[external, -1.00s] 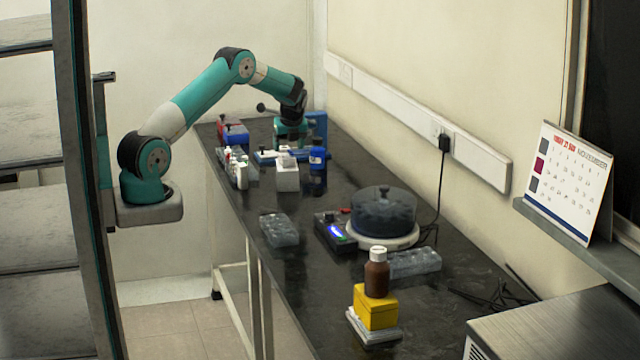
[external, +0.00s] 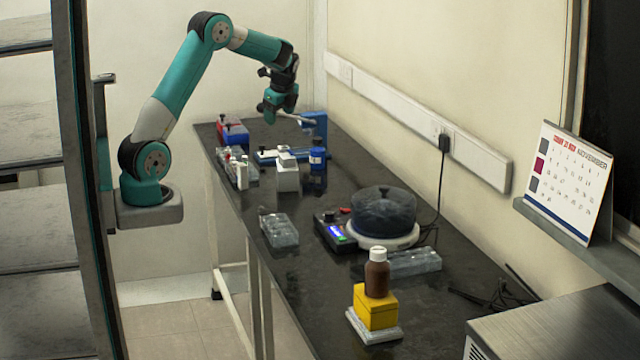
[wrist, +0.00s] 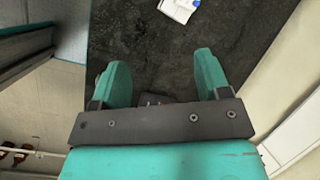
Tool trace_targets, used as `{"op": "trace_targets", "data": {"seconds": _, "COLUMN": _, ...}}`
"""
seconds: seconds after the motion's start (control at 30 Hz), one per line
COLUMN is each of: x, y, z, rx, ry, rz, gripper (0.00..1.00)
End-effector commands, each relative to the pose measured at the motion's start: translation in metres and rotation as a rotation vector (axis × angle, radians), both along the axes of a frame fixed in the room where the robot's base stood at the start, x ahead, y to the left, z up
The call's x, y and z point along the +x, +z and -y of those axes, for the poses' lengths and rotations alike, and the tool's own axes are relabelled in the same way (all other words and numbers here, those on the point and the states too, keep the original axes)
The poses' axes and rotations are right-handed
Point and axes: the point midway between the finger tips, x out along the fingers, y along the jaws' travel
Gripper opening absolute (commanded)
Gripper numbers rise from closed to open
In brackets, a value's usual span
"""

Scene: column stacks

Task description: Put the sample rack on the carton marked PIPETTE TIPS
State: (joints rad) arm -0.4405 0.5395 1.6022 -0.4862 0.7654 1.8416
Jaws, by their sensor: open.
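No lettering reading PIPETTE TIPS is legible, so I cannot tell which box is that carton. A small white box (external: 287,178) stands in the middle of the far half of the bench with a pale item on top. A yellow box (external: 375,308) stands nearer, with a brown bottle on it. A clear rack-like tray (external: 279,230) lies on the bench; I cannot tell whether it is the sample rack. My gripper (external: 270,114) is raised above the far end of the bench. In the wrist view its fingers (wrist: 161,62) are apart with nothing between them.
A dark round lidded device (external: 383,213) and another clear tray (external: 415,262) stand nearer.

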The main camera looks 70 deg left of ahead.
Motion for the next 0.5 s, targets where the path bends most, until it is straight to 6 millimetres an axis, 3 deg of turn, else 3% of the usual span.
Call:
{"op": "trace_targets", "data": {"seconds": 0.03, "x": -0.020, "y": 0.017, "z": 0.020, "rx": -0.001, "ry": 0.124, "rz": 0.055, "gripper": 0.70}}
{"op": "trace_targets", "data": {"seconds": 0.2, "x": -0.095, "y": 0.046, "z": 0.078, "rx": -0.010, "ry": 0.618, "rz": 0.252, "gripper": 0.70}}
{"op": "trace_targets", "data": {"seconds": 0.4, "x": -0.189, "y": 0.048, "z": 0.131, "rx": -0.018, "ry": 1.149, "rz": 0.458, "gripper": 0.70}}
{"op": "trace_targets", "data": {"seconds": 0.5, "x": -0.223, "y": 0.042, "z": 0.147, "rx": -0.018, "ry": 1.337, "rz": 0.528, "gripper": 0.70}}
